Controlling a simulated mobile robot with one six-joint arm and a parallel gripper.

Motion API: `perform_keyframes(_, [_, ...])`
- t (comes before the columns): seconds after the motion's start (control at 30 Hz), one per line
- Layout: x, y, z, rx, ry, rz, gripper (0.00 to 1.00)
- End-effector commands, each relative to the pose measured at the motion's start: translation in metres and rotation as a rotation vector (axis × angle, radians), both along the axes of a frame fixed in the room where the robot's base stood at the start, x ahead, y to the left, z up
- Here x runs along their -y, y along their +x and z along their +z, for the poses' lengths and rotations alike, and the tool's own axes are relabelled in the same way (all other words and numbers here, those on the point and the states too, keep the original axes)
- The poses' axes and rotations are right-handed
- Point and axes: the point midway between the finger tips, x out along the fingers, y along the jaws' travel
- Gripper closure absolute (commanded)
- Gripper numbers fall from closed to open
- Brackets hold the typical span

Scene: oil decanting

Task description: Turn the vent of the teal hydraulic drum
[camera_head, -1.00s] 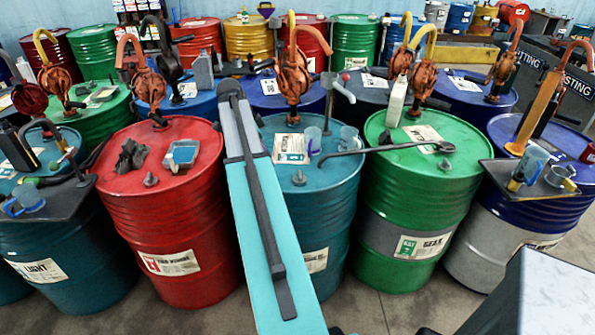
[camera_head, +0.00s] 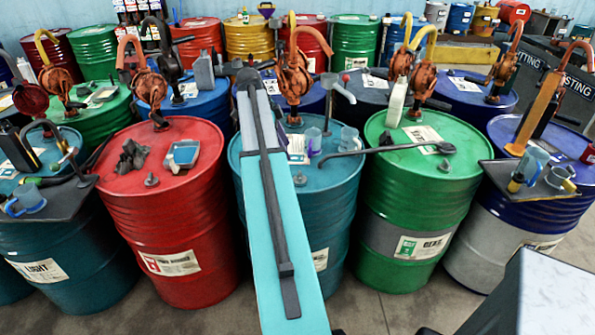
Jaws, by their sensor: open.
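A teal drum (camera_head: 338,213) stands in the middle of the front row, between a red drum and a green drum. Its label (camera_head: 320,259) is partly covered by my arm, so I cannot read it. A small grey vent knob (camera_head: 300,179) stands on its lid, just right of my arm. An orange hand pump, a white sheet and clear cups are also on this lid. My arm reaches up the picture across the drum's left side. I cannot make out my gripper's fingers; they are hidden or out of view beyond the arm's far end.
A long-handled dark tool (camera_head: 385,149) reaches from the teal lid onto the green drum (camera_head: 415,215). Several pumps and drums crowd behind. Another teal drum (camera_head: 75,275) stands far left.

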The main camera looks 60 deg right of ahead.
Motion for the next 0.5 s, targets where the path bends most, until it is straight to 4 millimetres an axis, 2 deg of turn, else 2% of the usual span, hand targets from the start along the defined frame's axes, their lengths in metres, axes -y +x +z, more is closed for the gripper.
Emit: perform_keyframes(0.5, [0.012,-0.019,-0.051,-0.001,0.002,-0.001,0.41])
